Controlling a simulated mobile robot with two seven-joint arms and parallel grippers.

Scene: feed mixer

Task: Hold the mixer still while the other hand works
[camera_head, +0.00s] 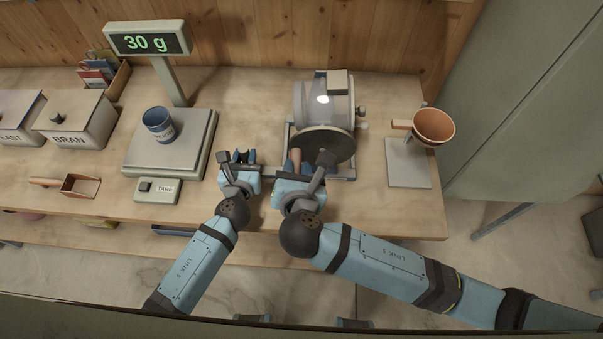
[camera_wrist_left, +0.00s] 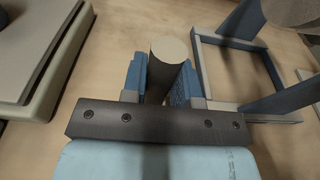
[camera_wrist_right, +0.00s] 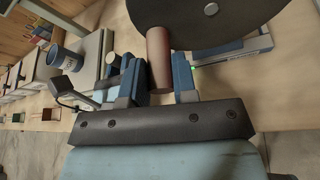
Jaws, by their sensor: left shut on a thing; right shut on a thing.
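The mixer has a clear drum (camera_head: 313,98) on a grey metal base frame (camera_wrist_left: 272,72), with a dark round disc (camera_head: 330,147) on its front. A brown crank handle (camera_wrist_right: 158,62) sticks out from the disc. My right gripper (camera_head: 293,172) is shut on this handle, with a finger on each side in the right wrist view. A grey upright post (camera_wrist_left: 170,52) stands left of the base frame. My left gripper (camera_head: 241,157) is shut on the post, which shows between its fingers in the left wrist view. The drum's contents are unclear.
Left of the mixer, a scale (camera_head: 168,143) carries a blue cup (camera_head: 159,124); its display (camera_head: 148,41) reads 30 g. A BRAN bin (camera_head: 75,122) and a scoop (camera_head: 80,186) lie further left. An orange funnel (camera_head: 434,126) on a stand is at right.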

